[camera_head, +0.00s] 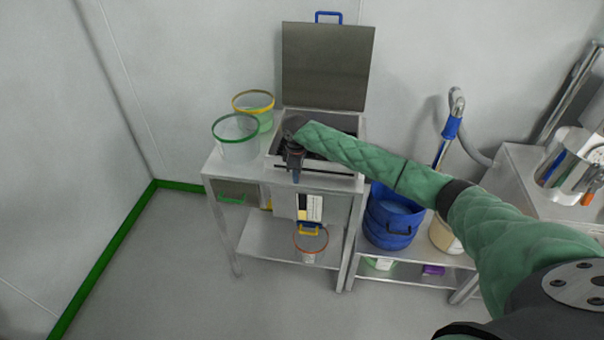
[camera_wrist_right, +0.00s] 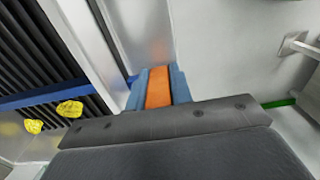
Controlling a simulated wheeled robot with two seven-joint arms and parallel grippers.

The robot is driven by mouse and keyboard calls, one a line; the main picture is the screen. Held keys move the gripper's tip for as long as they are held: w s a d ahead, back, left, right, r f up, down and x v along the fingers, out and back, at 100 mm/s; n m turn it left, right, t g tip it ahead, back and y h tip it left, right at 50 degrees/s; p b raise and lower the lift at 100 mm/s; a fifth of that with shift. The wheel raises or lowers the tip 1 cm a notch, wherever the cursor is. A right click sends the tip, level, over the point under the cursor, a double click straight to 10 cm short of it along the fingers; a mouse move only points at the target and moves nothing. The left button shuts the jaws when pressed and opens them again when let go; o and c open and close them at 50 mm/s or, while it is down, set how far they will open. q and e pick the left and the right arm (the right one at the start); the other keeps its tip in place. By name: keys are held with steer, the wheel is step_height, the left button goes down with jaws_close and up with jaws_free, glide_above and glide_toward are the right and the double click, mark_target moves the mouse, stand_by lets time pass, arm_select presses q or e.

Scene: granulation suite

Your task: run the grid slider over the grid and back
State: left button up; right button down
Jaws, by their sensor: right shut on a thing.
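The grid machine (camera_head: 330,168) is a steel box on a steel table, its lid raised at the back. In the right wrist view the grid (camera_wrist_right: 35,55) shows as dark parallel bars. A blue bar (camera_wrist_right: 40,101) lies across it and appears to be part of the grid slider. My right gripper (camera_head: 296,177) is at the front left of the box, pointing down. In the wrist view its blue-grey fingers (camera_wrist_right: 158,88) are shut on an orange piece, apparently the slider's handle. Two yellow lumps (camera_wrist_right: 70,108) lie on the grid. My left gripper is not in view.
A green-rimmed tub (camera_head: 237,152) and a yellow-rimmed tub (camera_head: 253,120) stand left of the machine. The raised lid (camera_head: 325,68) stands behind. An orange-rimmed bucket (camera_head: 310,254) is on the lower shelf. Blue tubs (camera_head: 390,225) stand to the right. Floor is clear at left.

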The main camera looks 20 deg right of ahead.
mark_target(315, 182)
steer(key=shift+w+a+p, duration=0.15)
steer(key=shift+w+a, duration=0.55)
steer(key=shift+a, duration=0.4)
steer(key=shift+w+a+p, duration=0.1)
steer(key=shift+w+a, duration=0.6)
steer(key=shift+a, duration=0.4)
steer(key=shift+w+a+p, duration=0.15)
steer(key=shift+w+a, duration=0.55)
steer(key=shift+a, duration=0.4)
steer(key=shift+s+d+r, duration=0.1)
steer(key=shift+s+d+p, duration=0.4)
steer(key=shift+d+p, duration=0.2)
steer(key=shift+d, duration=0.05)
steer(key=shift+s+d+p, duration=0.8)
steer(key=shift+d, duration=0.5)
steer(key=shift+s+d+p, duration=0.8)
steer(key=shift+d, duration=0.5)
steer(key=shift+s+d+p, duration=0.8)
steer(key=shift+d, duration=0.5)
steer(key=shift+s+d+p, duration=0.3)
steer(key=shift+s+d, duration=0.1)
steer(key=shift+d, duration=0.25)
steer(key=shift+s+d+p, duration=0.3)
steer(key=shift+s+d, duration=0.1)
steer(key=shift+d, duration=0.35)
